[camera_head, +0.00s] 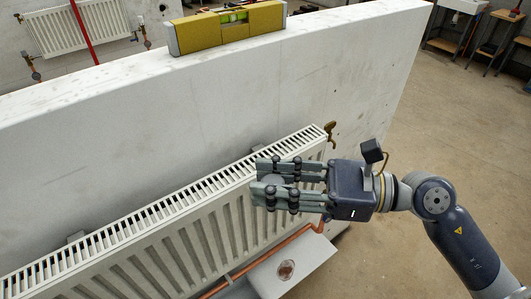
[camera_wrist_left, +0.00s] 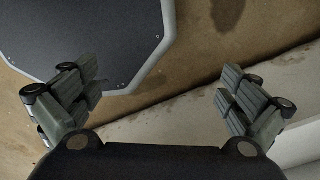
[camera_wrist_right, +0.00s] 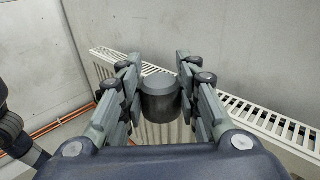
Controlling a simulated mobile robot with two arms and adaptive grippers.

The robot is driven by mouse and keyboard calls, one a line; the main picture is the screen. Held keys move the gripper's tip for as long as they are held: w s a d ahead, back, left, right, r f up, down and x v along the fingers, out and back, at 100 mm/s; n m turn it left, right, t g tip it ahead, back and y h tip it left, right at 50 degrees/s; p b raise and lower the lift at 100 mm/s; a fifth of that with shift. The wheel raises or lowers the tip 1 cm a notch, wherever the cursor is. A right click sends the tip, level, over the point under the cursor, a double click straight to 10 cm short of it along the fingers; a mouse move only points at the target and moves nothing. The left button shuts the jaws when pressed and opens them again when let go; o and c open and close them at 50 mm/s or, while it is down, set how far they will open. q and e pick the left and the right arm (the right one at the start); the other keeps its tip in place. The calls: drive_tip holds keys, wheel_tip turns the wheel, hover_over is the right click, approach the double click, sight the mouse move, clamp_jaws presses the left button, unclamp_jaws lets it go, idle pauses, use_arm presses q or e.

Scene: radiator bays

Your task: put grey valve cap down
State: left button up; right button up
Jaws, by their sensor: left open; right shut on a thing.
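The grey valve cap (camera_wrist_right: 160,98) is a short dark grey cylinder in the right wrist view. My right gripper (camera_wrist_right: 159,70) is shut on it, with fingers on both sides of the cap. In the head view my right gripper (camera_head: 265,178) holds the cap (camera_head: 273,180) above the right part of the white radiator, mostly hidden by the fingers. My left gripper (camera_wrist_left: 160,85) shows only in the left wrist view. It is open and empty, with floor below it.
The white radiator (camera_head: 130,248) hangs on a low white wall (camera_head: 130,120). A yellow spirit level (camera_head: 228,28) lies on the wall's top. A brass valve (camera_head: 331,130) sits at the radiator's far end. A copper pipe (camera_head: 260,258) runs below, near a white surface with a round copper-coloured item (camera_head: 286,270).

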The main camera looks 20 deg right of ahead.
use_arm(q)
drive_tip(key=w+a+f+b, duration=0.2)
drive_tip(key=a+f+b, duration=0.2)
drive_tip(key=f, duration=0.2)
use_arm(e)
drive_tip(key=shift+w+d+f, duration=0.15)
drive_tip(key=shift+w+f, duration=0.2)
drive_tip(key=shift+w, duration=0.35)
drive_tip(key=w+r+p, duration=0.1)
drive_tip(key=w+p, duration=0.1)
drive_tip(key=p, duration=0.3)
hover_over(270, 154)
drive_tip(key=shift+s+f, duration=0.35)
drive_tip(key=shift+f, duration=0.3)
drive_tip(key=shift+w+f+p, duration=0.25)
drive_tip(key=shift+w+p, duration=0.1)
wheel_tip(270, 154, down, 2)
drive_tip(key=shift+f+p, duration=0.1)
drive_tip(key=shift+p, duration=0.6)
drive_tip(key=shift+s+f, duration=0.1)
drive_tip(key=shift+f, duration=0.45)
use_arm(q)
wheel_tip(270, 154, up, 8)
drive_tip(key=d, duration=0.1)
drive_tip(key=shift+s+d, duration=0.15)
drive_tip(key=shift+s, duration=0.15)
drive_tip(key=shift+f, duration=0.1)
use_arm(e)
drive_tip(key=shift+f, duration=0.1)
